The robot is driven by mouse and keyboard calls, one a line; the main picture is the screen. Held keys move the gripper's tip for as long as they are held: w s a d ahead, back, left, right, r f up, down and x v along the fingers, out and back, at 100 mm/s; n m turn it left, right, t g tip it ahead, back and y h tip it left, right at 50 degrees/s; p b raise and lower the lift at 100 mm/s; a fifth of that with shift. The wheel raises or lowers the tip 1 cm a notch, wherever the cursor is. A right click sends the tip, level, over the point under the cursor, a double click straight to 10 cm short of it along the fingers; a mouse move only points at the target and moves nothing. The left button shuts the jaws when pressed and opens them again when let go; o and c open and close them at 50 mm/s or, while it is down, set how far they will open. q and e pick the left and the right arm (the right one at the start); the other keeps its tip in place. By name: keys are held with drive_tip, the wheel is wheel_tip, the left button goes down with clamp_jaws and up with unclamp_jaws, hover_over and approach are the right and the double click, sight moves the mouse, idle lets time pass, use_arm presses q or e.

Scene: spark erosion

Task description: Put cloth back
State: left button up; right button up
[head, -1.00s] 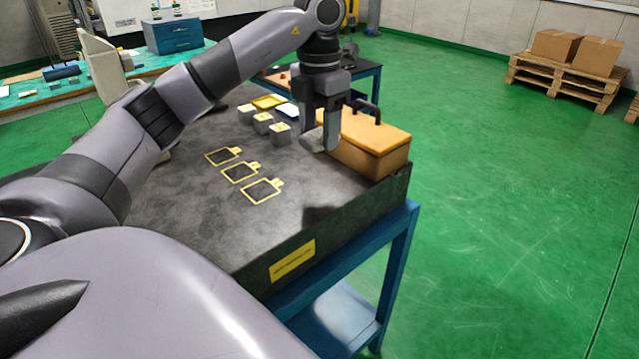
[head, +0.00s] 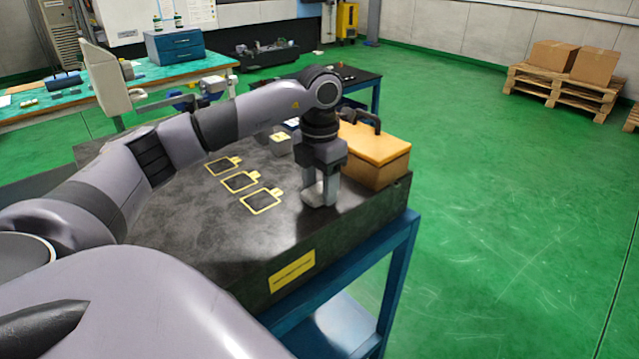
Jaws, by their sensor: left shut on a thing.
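My left gripper (head: 320,195) points down over the front right part of the dark worktop (head: 225,235). It is shut on a pale grey cloth (head: 314,194), which shows bunched between and below the fingers, close to the worktop. I cannot tell whether the cloth touches the surface. The gripper is in front of and left of an orange-lidded box (head: 378,150) with a dark handle. My right gripper is not in view.
Several yellow-outlined marks (head: 240,181) lie left of the gripper. A grey block (head: 281,144) stands behind them, with others hidden by my arm. A yellow label (head: 292,270) is on the worktop's front side. Green floor (head: 510,220) is open at the right.

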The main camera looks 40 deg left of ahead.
sight(320, 189)
use_arm(q)
drive_tip(key=shift+f, duration=0.2)
drive_tip(key=o, duration=1)
drive_tip(key=shift+r, duration=0.15)
wheel_tip(320, 189, up, 12)
drive_tip(key=p, duration=0.1)
